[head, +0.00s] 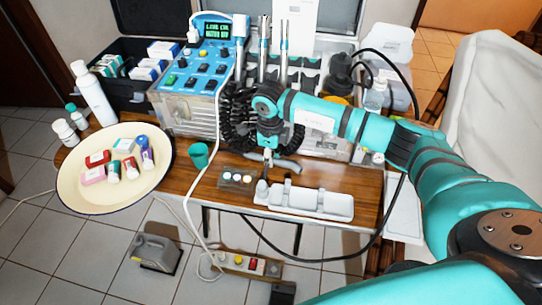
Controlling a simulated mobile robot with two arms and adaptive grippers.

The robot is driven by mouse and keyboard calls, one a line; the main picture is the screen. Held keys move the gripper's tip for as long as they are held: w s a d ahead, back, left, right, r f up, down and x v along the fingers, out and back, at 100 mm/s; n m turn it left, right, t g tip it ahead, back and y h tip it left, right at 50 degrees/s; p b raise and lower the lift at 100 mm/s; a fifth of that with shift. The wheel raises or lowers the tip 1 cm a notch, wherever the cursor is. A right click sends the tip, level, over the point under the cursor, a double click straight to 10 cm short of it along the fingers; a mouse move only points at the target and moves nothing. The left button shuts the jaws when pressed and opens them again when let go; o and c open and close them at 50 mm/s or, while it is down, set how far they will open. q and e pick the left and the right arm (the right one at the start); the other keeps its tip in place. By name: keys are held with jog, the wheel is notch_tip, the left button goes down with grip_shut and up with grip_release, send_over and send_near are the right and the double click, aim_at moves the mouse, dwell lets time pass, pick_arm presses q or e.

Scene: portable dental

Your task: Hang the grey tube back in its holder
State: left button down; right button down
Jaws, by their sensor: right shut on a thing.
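My right gripper (268,155) reaches in from the right on a teal arm and points down over the front of the wooden table. It is shut on a grey tube (287,166), which lies slanted at the gripper, low over the table. The fingertips are small and partly hidden, so the exact grip is unclear. Behind the arm, upright handpieces (283,38) stand at the dental unit's dark holder row (309,77). The arm hides part of the unit's front. I cannot tell which holder slot belongs to the tube. My left gripper is not in view.
Black coiled hoses (238,118) hang beside the gripper. A blue control box (196,78) stands left of them. A white tray (330,205), a small button box (237,181) and a green cup (199,155) are near the front. A round plate (80,195) holds small boxes and bottles.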

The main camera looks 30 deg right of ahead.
jog(key=shift+r, duration=0.2)
jog(key=shift+r+p, duration=2.25)
jog(key=shift+r, duration=1.05)
